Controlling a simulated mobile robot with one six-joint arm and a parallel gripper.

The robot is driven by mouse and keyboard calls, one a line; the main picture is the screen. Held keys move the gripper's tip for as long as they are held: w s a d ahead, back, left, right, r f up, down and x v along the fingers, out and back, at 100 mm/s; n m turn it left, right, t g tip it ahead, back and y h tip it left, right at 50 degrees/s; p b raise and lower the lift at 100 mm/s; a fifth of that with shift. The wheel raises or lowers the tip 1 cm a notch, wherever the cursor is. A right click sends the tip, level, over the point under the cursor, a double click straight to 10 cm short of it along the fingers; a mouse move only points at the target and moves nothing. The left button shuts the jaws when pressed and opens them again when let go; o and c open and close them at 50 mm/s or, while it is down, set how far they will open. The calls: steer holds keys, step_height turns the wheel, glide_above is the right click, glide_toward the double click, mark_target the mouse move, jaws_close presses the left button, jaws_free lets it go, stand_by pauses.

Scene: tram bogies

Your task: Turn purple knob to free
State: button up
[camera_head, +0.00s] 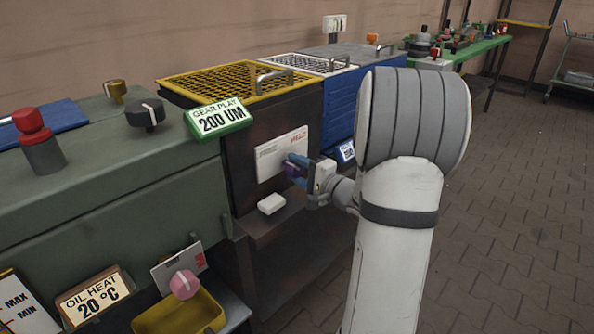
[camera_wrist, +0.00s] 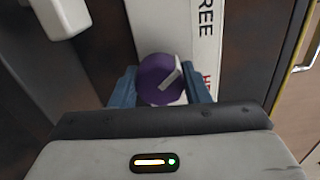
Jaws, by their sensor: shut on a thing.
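The purple knob (camera_wrist: 157,78) sits on a white panel (camera_wrist: 176,22) with dark FREE lettering and part of a red word at its right edge. Its white pointer mark slants up and right in the wrist view. My gripper (camera_wrist: 161,90) is shut on the knob, with one blue finger on each side. In the head view the white panel (camera_head: 270,154) is on the front of a dark cabinet, with red HELD lettering at its upper right. My gripper (camera_head: 303,170) reaches it from the right and partly hides the purple knob (camera_head: 291,169).
A white box (camera_head: 271,204) sticks out below the panel. A green GEAR PLAY sign (camera_head: 219,118) stands above left. A pink knob (camera_head: 184,284) and yellow tray (camera_head: 182,314) are lower left. The floor (camera_head: 500,220) at right is clear.

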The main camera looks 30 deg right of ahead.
steer(key=o, duration=1)
steer(key=p+v, duration=0.1)
steer(key=v, duration=0.6)
steer(key=shift+s, duration=0.35)
